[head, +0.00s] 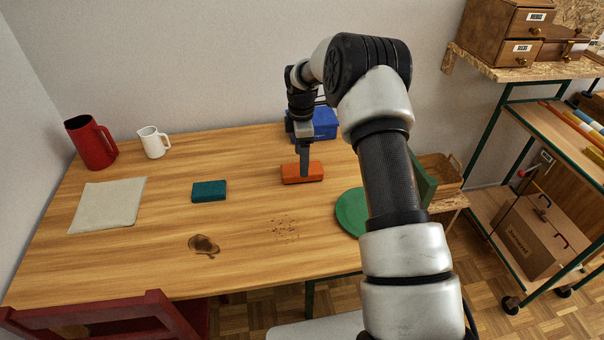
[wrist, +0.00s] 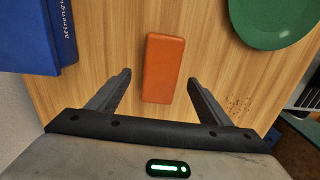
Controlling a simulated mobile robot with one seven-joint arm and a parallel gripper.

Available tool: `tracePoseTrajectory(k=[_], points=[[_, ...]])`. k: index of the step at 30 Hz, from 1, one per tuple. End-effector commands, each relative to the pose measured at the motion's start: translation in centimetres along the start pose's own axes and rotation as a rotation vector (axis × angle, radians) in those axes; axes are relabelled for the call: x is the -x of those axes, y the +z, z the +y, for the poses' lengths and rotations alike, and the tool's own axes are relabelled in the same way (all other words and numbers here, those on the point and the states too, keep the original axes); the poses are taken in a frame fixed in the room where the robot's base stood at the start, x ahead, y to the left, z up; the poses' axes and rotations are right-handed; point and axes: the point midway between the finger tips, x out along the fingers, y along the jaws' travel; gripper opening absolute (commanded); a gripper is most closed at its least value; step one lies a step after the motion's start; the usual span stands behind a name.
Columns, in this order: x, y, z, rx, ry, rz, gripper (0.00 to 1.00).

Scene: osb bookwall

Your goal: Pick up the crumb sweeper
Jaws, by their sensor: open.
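The crumb sweeper appears to be the orange-red block (head: 302,173) lying on the wooden table; it also shows in the wrist view (wrist: 163,68). My gripper (head: 305,172) is above it in the head view, pointing down. In the wrist view my gripper (wrist: 158,78) is open, with one finger on each side of the block's near end. The fingers look apart from the block; their exact height above the table is hard to tell. Dark crumbs (head: 284,228) lie on the table in front of the block.
A green plate (head: 352,211) lies to the right. A teal sponge (head: 209,191), brown stain (head: 204,245), grey cloth (head: 108,205), white jug (head: 153,142) and red pitcher (head: 91,142) are to the left.

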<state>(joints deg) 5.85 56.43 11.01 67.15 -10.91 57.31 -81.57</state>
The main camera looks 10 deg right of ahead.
Motion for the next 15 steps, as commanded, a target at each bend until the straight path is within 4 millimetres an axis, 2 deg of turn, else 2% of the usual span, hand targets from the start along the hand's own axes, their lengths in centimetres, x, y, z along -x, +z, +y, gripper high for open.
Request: tracePoseTrajectory(k=[10, 15], points=[[-4.5, 0.1, -0.2, 0.0, -0.004, 0.0, 0.73], [-5.1, 0.1, -0.1, 0.0, -0.001, 0.0, 0.73]])
